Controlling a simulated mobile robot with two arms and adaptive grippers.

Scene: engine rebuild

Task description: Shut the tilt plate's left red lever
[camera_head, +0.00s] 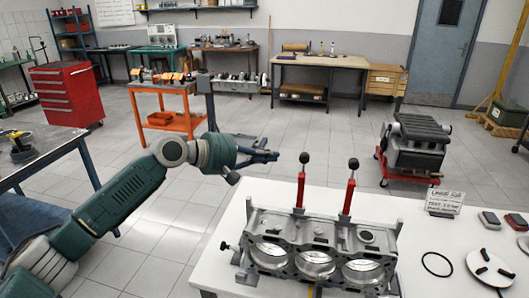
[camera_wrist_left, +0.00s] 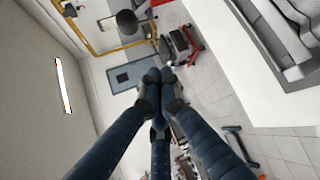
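The left red lever (camera_head: 300,189) stands upright behind the grey engine block (camera_head: 318,236), its black knob (camera_head: 304,157) on top. A matching right red lever (camera_head: 348,196) also stands upright, with a black knob (camera_head: 353,163). The tilt plate is mostly hidden under the block. My left gripper (camera_head: 277,156) is just left of the left lever's knob in the picture, apart from it. Its fingers come together with nothing visible between them; in the left wrist view the fingertips (camera_wrist_left: 159,76) meet. My right gripper is not in view.
The white table (camera_head: 220,255) carries a black ring (camera_head: 437,264), a white disc (camera_head: 490,268) and a small sign (camera_head: 444,202). An engine (camera_head: 415,145) on a red cart stands behind the table. An orange workbench (camera_head: 163,90) and open floor lie farther back.

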